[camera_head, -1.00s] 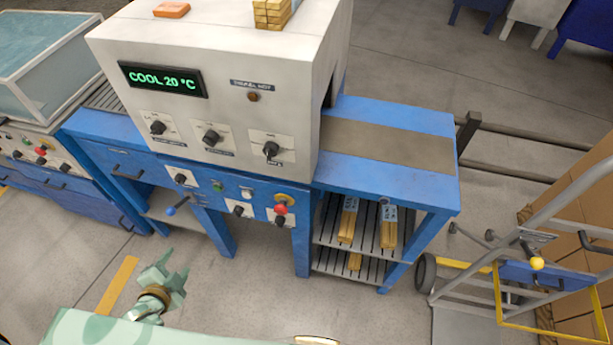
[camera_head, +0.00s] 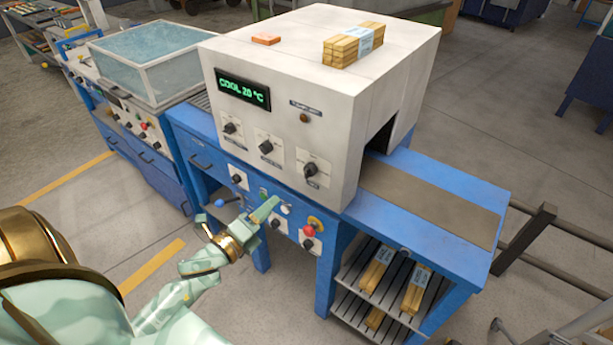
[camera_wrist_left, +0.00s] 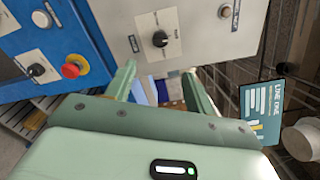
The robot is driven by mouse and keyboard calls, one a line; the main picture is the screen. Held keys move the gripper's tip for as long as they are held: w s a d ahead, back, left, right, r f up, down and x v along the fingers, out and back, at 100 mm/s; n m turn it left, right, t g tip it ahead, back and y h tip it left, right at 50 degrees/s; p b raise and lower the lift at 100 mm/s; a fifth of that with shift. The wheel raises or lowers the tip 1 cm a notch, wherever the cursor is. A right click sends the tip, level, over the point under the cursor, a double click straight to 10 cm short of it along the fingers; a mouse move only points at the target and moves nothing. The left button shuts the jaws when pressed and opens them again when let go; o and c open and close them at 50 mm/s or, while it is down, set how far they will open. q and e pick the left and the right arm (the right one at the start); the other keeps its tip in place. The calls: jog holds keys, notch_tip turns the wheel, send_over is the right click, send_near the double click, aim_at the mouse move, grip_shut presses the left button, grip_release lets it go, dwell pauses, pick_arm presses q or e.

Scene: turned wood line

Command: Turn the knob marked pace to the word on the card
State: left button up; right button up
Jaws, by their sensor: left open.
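A white machine housing (camera_head: 270,120) carries a row of three black knobs: left (camera_head: 230,128), middle (camera_head: 266,147) and right (camera_head: 311,169). Their labels are too small to read, so I cannot tell which says pace. One white-panel knob (camera_wrist_left: 160,39), apparently the right one, shows ahead of my fingers in the left wrist view. My left gripper (camera_head: 257,216) is open and empty, in front of the blue panel, below the white housing, apart from the knobs. My right gripper is not in view.
A display (camera_head: 243,90) reads COOL 20 °C. The blue lower panel has more knobs and a red mushroom button (camera_head: 309,231). Wood bundles (camera_head: 377,270) lie on the rack below the belt (camera_head: 430,200). Bare floor lies at front left.

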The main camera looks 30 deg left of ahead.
aim_at(306, 174)
pick_arm(q)
jog(key=w, duration=0.5)
jog(key=w+d, duration=0.1)
jog(key=w, duration=0.9)
jog(key=shift+d, duration=0.15)
jog(key=shift+s, duration=0.1)
jog(key=c, duration=1)
